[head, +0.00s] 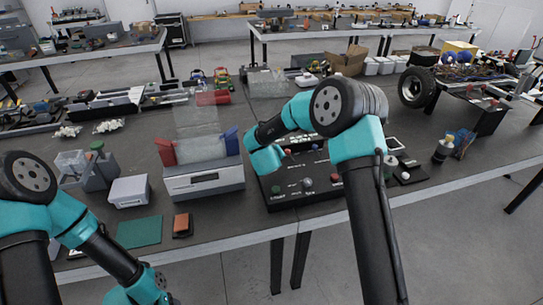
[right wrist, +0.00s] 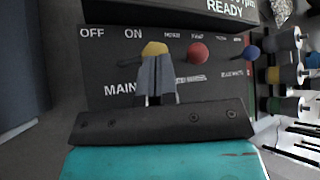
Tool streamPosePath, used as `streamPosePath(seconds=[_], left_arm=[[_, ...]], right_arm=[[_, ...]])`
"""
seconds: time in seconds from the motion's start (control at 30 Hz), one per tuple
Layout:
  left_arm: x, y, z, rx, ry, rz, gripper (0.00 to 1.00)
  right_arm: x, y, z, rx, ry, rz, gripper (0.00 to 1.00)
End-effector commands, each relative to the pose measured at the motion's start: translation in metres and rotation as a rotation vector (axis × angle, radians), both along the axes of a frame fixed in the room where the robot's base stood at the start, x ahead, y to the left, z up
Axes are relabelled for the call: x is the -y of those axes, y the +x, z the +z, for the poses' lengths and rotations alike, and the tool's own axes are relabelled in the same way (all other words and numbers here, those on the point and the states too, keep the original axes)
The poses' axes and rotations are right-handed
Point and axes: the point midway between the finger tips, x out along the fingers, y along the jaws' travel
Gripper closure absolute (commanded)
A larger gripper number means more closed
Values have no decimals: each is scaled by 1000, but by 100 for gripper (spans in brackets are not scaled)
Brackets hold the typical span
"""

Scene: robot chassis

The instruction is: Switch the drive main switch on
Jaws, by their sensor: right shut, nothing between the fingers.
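The dark control panel (head: 322,192) lies on the bench in the head view, partly hidden by my right arm. In the right wrist view the panel (right wrist: 100,70) carries the labels OFF, ON and MAIN. A yellow-topped switch (right wrist: 154,47) stands just below and right of ON. My right gripper (right wrist: 156,66) is shut and empty, its grey fingertips in front of the yellow top and covering its lower part. Whether they touch it I cannot tell. The right fingers are hidden in the head view. My left gripper is not visible; only its arm shows at lower left.
A red knob (right wrist: 197,52) and a blue knob (right wrist: 250,52) stand right of the switch. A display (right wrist: 232,8) reads READY. A grey box with red and blue parts (head: 203,181) stands left of the panel. A green mat (head: 139,232) lies near the front edge.

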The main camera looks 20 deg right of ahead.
Motion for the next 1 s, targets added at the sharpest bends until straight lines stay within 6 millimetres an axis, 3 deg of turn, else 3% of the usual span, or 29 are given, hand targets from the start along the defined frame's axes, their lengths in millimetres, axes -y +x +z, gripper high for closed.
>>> streamPosePath(seconds=[1.0], left_arm=[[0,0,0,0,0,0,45]], right_arm=[[-16,0,-4,0,0,0,100]])
